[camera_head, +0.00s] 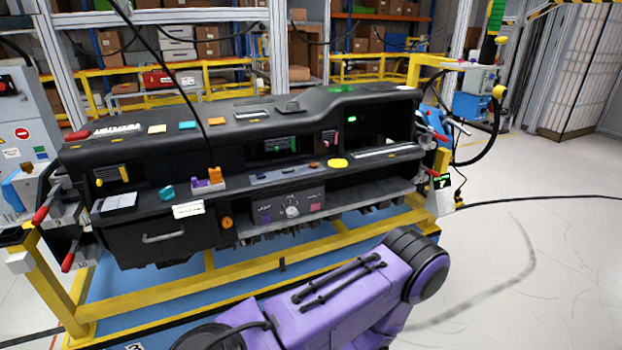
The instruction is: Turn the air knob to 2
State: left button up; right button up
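The black dashboard module (330,108) stands on a yellow frame ahead of me. A small control panel (265,210) sits low at its middle, with a round white knob (291,211) and pink and purple patches beside it. I cannot read its markings or the knob's setting, and cannot tell for sure that it is the air knob. An orange round knob (227,222) is left of the panel, and a teal knob-like piece (167,194) is further left. Neither of my grippers is in view. A purple arm link of mine crosses the bottom middle, in front of the frame and apart from the panel.
A glovebox-like drawer (160,239) with a grey handle is at the dashboard's left. Yellow frame bars (150,294) run below and in front. Red-handled clamps (40,216) hold the left end. Open floor (540,260) lies to the right, crossed by a black cable.

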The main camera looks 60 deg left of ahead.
aim_at(290, 211)
jog(key=u, duration=0.3)
jog(key=i, duration=0.8)
jog(key=u, duration=1.3)
jog(key=i, duration=0.65)
jog(key=u, duration=0.7)
